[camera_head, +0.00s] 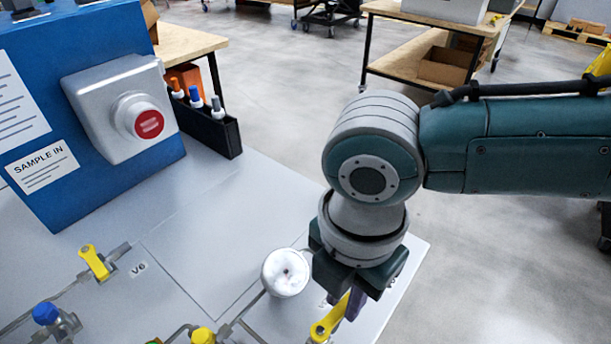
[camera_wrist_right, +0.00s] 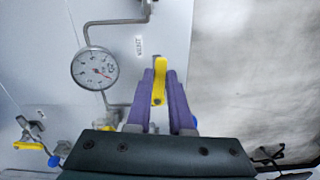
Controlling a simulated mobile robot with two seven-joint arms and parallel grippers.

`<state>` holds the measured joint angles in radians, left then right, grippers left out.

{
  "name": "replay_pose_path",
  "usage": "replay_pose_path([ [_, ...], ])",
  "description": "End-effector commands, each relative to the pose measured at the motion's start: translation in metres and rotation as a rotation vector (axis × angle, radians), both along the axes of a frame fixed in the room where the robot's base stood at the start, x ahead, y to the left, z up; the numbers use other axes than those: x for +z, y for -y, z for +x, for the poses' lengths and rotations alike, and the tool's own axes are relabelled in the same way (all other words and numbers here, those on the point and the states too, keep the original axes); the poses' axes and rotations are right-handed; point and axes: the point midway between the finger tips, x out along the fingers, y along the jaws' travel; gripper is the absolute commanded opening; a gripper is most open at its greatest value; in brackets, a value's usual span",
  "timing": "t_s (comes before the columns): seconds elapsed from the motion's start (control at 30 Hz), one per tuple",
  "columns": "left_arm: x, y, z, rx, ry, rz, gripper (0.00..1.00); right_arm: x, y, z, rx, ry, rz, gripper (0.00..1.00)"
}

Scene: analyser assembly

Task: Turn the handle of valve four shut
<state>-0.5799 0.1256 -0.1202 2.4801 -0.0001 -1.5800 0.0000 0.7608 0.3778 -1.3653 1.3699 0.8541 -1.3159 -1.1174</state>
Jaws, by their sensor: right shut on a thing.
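My right gripper (camera_head: 347,305) reaches down over the panel's right edge in the head view. Its purple fingers, seen in the right wrist view (camera_wrist_right: 161,75), are shut on a yellow valve handle (camera_wrist_right: 159,82), one finger on each side. The same yellow handle (camera_head: 328,322) shows partly below the gripper in the head view. The label beside it is partly hidden there, and I cannot read a valve number four on it. My left gripper is not in view.
A round gauge (camera_head: 285,272) stands just left of my right gripper. Another yellow handle (camera_head: 95,262) sits by the V6 label. A blue analyser box (camera_head: 60,110) with a red button (camera_head: 149,124) stands at the back left. A black rack (camera_head: 212,128) holds bottles. Open floor lies to the right.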

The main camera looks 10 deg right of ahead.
Motion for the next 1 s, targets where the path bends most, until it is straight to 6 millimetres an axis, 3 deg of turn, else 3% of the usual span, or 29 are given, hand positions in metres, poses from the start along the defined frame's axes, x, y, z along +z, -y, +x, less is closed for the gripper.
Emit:
replay_pose_path([
  [0.4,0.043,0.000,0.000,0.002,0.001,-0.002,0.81,0.005,0.005,-0.015,-0.363,-0.004,0.000,0.00],
  [1.0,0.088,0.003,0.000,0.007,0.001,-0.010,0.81,0.004,0.002,-0.037,-0.934,-0.005,-0.001,0.00],
])
